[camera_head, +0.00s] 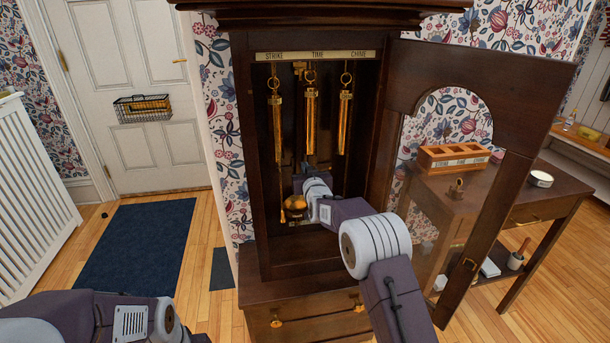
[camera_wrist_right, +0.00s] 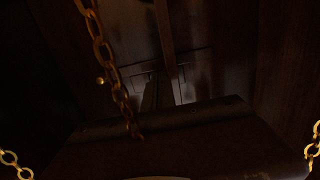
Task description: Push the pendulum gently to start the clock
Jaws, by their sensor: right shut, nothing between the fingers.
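The tall dark clock case (camera_head: 243,150) stands open. Three brass weights hang in it: left (camera_head: 277,125), middle (camera_head: 311,115) and right (camera_head: 345,125), under the STRIKE, TIME and CHIME label strip (camera_head: 315,56). A rounded brass piece (camera_head: 295,203), seemingly the pendulum bob, shows low in the case, left of my right wrist. My right arm reaches into the case; its gripper (camera_head: 303,186) is shut and empty, close by the brass piece. I cannot tell whether they touch. The right wrist view is dark, with a chain (camera_wrist_right: 105,50) close by. My left gripper is out of view.
The glazed door (camera_head: 540,95) is swung open to the right, beside my right arm. Behind it, a side table (camera_head: 560,185) bears a wooden rack (camera_head: 455,160) and a small round tin (camera_head: 540,179). A blue mat (camera_head: 135,245) lies on the floor at left.

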